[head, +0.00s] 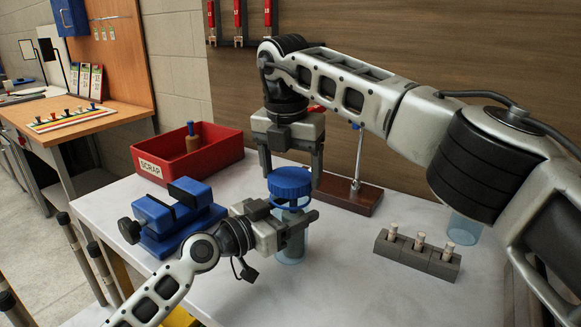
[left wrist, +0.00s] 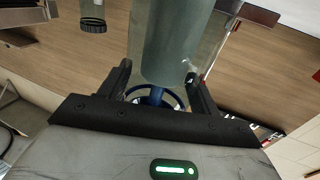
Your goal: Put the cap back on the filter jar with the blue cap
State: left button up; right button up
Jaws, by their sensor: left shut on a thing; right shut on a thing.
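The filter jar (head: 291,246) is a translucent pale blue cylinder, upright at the middle of the white table. My left gripper (head: 290,214) is shut around its upper part. The jar also fills the top middle of the left wrist view (left wrist: 170,42), between my left fingers (left wrist: 158,88). The ridged blue cap (head: 290,182) is directly above the jar, between the fingers of my right gripper (head: 291,166), which is shut on it. A blue stem and ring show past the jar in the left wrist view. I cannot tell whether the cap touches the jar's rim.
A red SCRAP bin (head: 207,160) and a blue vise (head: 172,222) stand left. A brown stand (head: 347,195) with a metal rod is behind. A grey block (head: 416,257) with three pale pegs and another translucent jar (head: 464,229) are right. The front table is clear.

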jog(key=shift+f, duration=0.55)
pick_arm(q)
grip_shut()
pick_arm(e)
jog(key=m, duration=0.9)
jog(key=shift+m+g+h, duration=0.4)
jog(key=o, duration=1)
jog(key=shift+o, duration=0.2)
